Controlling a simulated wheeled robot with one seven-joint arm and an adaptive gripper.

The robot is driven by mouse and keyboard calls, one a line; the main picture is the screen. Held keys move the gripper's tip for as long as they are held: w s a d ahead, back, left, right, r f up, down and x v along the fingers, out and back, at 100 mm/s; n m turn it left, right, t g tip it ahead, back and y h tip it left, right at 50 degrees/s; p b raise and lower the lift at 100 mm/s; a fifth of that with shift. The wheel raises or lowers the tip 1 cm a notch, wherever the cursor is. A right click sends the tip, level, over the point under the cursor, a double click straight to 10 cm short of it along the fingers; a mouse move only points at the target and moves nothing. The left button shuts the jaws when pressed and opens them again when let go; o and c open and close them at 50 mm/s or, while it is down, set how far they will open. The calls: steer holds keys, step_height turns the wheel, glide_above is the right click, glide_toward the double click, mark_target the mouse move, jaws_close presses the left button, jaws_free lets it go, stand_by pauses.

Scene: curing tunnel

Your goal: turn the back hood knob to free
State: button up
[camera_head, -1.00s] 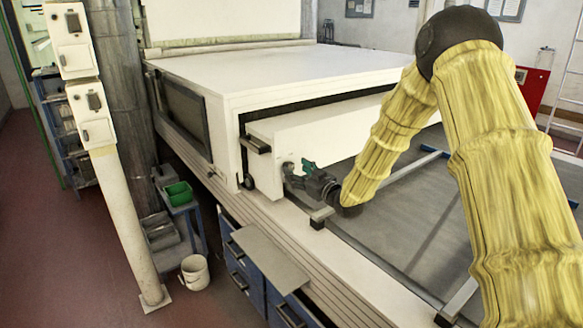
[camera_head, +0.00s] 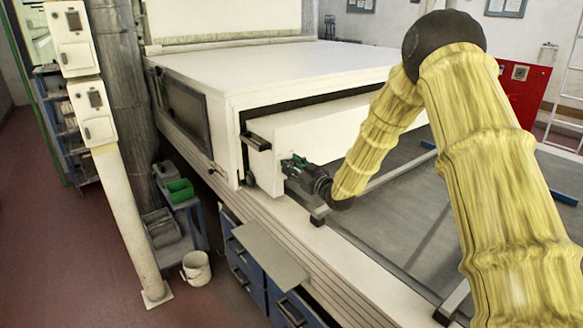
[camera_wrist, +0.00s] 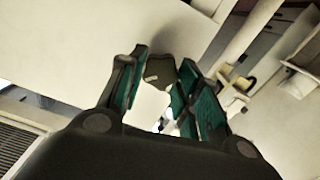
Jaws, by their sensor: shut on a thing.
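The back hood knob (camera_wrist: 160,73) is a small dark grey knob with a pale mark. It sits on the white end face of the hood (camera_head: 268,165), and in the wrist view it shows between my two green-padded fingers. My gripper (camera_head: 291,166) is up against that end face near its lower corner in the head view, and it also shows in the wrist view (camera_wrist: 158,80). It is shut on the knob. In the head view the gripper hides the knob. The knob's exact turn angle is hard to tell.
A large white oven housing (camera_head: 280,68) stands behind the hood. A grey mesh belt (camera_head: 400,220) with blue-ended bars lies below my arm. A white post (camera_head: 125,215) with switch boxes, a trolley with a green bin (camera_head: 180,191) and a white bucket (camera_head: 196,268) stand at left.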

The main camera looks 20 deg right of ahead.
steer(key=n+b, duration=0.6)
steer(key=b, duration=0.1)
steer(key=n+b, duration=0.6)
steer(key=b, duration=0.1)
steer(key=f+n+b, duration=0.1)
steer(key=n+b, duration=0.5)
steer(key=b, duration=0.1)
steer(key=shift+s+a, duration=0.15)
steer(key=shift+a, duration=0.15)
steer(key=shift+r, duration=0.1)
steer(key=o, duration=1)
steer(key=shift+d+r, duration=0.1)
